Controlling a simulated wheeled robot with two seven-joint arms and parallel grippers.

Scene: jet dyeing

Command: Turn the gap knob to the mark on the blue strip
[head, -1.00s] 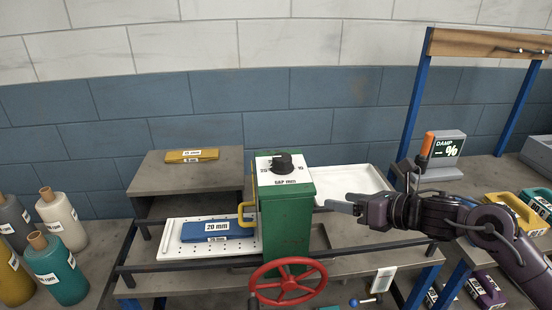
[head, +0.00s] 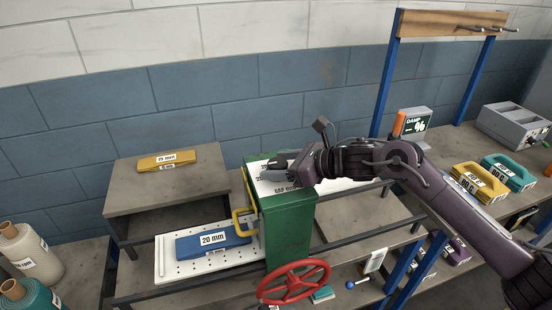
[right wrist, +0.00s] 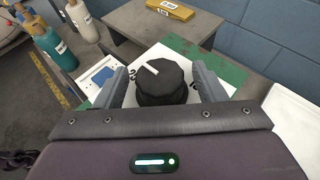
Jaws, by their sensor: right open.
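The gap knob (right wrist: 163,82) is black, with a white pointer line toward the upper left in the right wrist view. It sits on the white dial plate of the green housing (head: 290,232). My right gripper (right wrist: 160,88) is open, its two grey fingers on either side of the knob; I cannot tell whether they touch it. In the head view the gripper (head: 277,168) hides most of the knob and dial. The blue strip (head: 186,247), marked 20 mm, lies on a white perforated plate (head: 168,268) left of the housing. My left gripper is out of view.
A red handwheel (head: 293,283) is on the housing's front and a yellow handle (head: 237,224) on its left. A yellow strip (head: 159,163) lies on the raised grey shelf (head: 122,190). A damp display (head: 417,122) stands at the right.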

